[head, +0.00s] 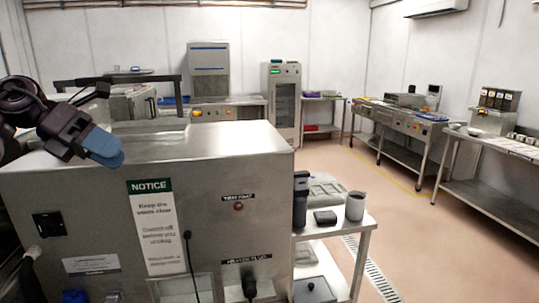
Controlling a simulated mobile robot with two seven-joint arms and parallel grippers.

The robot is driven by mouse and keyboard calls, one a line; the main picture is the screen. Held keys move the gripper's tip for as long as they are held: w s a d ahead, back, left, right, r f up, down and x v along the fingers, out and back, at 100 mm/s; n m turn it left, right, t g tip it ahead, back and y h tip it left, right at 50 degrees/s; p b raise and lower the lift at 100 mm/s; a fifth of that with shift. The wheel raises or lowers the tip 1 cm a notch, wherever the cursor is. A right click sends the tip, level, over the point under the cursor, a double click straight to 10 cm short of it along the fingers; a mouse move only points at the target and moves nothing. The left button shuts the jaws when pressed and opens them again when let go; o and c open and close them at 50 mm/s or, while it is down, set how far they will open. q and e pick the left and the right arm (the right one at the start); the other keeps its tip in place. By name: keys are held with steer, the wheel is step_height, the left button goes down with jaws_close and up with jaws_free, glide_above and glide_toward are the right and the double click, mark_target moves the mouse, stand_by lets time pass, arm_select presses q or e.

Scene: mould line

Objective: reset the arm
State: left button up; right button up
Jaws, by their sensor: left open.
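My left gripper (104,150) shows at the left of the head view, with its arm coming in from the left edge. Its blue fingertips point down and to the right, in front of the upper part of a large steel machine (220,215). The fingers overlap in this view, and I see nothing held between them. The jaws are open. My right gripper is not in view.
The steel machine with a notice label (150,186) fills the lower left, close to me. A side table (352,238) with a grey cup (355,206) stands at its right. Benches line the back and right walls. The floor (410,240) between is clear.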

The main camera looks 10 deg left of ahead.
arm_select(q)
steer(key=w+d+f+n+t+h+b, duration=0.1)
steer(key=d+f+n+t+h, duration=0.3)
steer(key=f, duration=0.5)
steer(key=w+d+f+n+t+h+b, duration=0.1)
steer(key=f+n+t+h+b, duration=0.1)
steer(key=f+n+h, duration=0.5)
step_height(320, 180, down, 19)
steer(key=s+a+n+t+y+b, duration=0.2)
steer(key=n+t+y, duration=0.85)
steer(key=n, duration=0.55)
steer(key=s+f+n+g+y, duration=0.2)
steer(key=s+f+n+y, duration=0.2)
steer(key=f, duration=0.5)
steer(key=s+f+n+g+y+b, duration=0.1)
steer(key=s+f+n+g+y, duration=0.1)
steer(key=s+f+n+y, duration=0.2)
steer(key=s+d+f+n+g+y+b, duration=0.1)
steer(key=s+f+n+g+y, duration=0.1)
steer(key=s+f+n+y, duration=0.2)
steer(key=s+f+n, duration=0.3)
steer(key=s+f, duration=0.3)
steer(key=f, duration=0.3)
steer(key=shift+s+f+n+g, duration=0.3)
steer(key=shift+f+g, duration=0.05)
